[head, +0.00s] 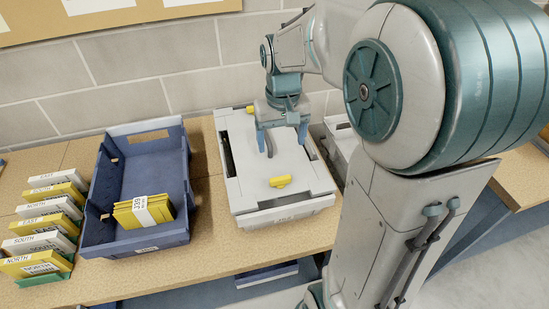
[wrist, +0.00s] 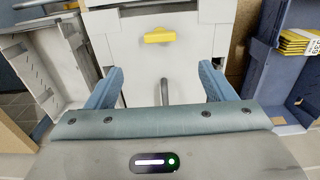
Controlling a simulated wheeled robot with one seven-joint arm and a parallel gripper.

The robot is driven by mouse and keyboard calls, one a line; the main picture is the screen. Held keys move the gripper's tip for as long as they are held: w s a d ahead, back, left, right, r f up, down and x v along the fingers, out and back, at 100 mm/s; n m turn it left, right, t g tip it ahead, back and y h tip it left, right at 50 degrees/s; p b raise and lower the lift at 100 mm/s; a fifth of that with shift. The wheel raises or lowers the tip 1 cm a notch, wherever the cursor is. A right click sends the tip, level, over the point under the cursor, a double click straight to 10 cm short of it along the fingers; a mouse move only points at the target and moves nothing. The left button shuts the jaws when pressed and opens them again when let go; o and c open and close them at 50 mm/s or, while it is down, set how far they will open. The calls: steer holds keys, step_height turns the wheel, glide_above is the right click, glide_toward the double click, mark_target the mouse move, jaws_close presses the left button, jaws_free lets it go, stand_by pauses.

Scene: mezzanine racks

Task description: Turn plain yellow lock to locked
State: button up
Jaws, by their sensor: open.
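A light grey case (head: 240,180) stands on the bench. A plain yellow lock (head: 280,181), a short bar-shaped knob, sits near the front of its top. In the wrist view the yellow lock (wrist: 159,36) lies crosswise, beyond the fingertips. My gripper (head: 282,143) is open over the middle of the case, behind the lock and apart from it. In the wrist view my gripper (wrist: 160,72) has a grey handle (wrist: 165,91) between its spread fingers; whether they touch it cannot be told. Another yellow piece (head: 249,109) shows at the case's back edge.
A blue bin (head: 150,243) holding a banded yellow bundle (head: 144,211) stands left of the case. Several labelled white and yellow boxes (head: 40,243) line the far left. A pale grey container (wrist: 28,62) stands on the case's other side. The bench front (head: 215,262) has some bare room.

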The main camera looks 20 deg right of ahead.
mark_target(280, 178)
step_height(280, 178, down, 14)
steer(key=shift+w+r+p, duration=0.1)
steer(key=shift+p, duration=0.6)
steer(key=c, duration=1.4)
steer(key=shift+w, duration=0.1)
